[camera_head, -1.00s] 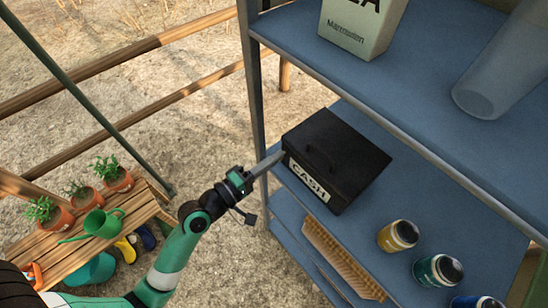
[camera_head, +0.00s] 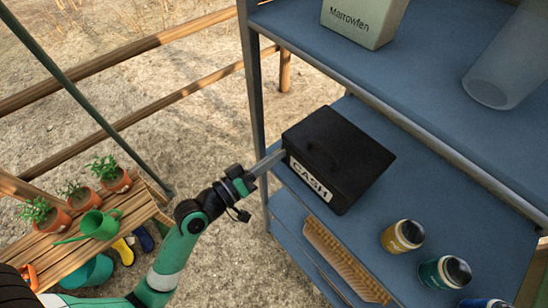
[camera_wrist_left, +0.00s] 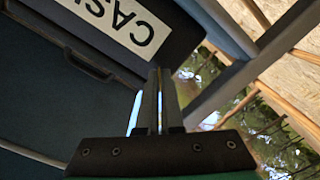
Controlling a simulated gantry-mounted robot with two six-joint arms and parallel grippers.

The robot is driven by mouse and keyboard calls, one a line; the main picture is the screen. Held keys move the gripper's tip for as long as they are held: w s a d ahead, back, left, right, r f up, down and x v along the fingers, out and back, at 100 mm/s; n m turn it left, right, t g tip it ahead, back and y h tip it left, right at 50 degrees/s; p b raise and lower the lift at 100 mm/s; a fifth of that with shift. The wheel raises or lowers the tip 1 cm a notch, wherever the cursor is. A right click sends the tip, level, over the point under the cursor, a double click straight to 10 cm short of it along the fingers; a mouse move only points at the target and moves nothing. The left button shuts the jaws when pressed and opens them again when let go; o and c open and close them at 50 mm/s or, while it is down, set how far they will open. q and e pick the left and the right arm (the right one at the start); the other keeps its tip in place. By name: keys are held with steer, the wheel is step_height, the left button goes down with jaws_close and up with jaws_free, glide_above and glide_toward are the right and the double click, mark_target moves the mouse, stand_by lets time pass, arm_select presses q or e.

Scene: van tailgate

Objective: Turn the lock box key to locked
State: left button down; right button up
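The black lock box (camera_head: 340,150) with a white CASH label (camera_head: 311,180) stands with its lid down on the shelf. It also fills the upper part of the left wrist view (camera_wrist_left: 185,20). My left gripper (camera_head: 281,155) reaches from the left to the box's front face, left of the label. In the left wrist view its fingers (camera_wrist_left: 158,72) are close together, with a narrow gap, and their tips are at the box front. The key is hidden at the fingertips, so its angle cannot be read. My right gripper is not in view.
The upper shelf (camera_head: 330,45) overhangs behind the box, and a post (camera_head: 253,100) stands close to my left gripper. A brush (camera_head: 345,262) and several jars (camera_head: 403,236) are on the lower right. Potted plants and a green watering can (camera_head: 100,224) are at left.

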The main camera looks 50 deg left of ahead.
arm_select(q)
steer(key=shift+m+b, duration=1.2)
steer(key=shift+m, duration=3.1)
steer(key=c, duration=1.1)
jaws_free()
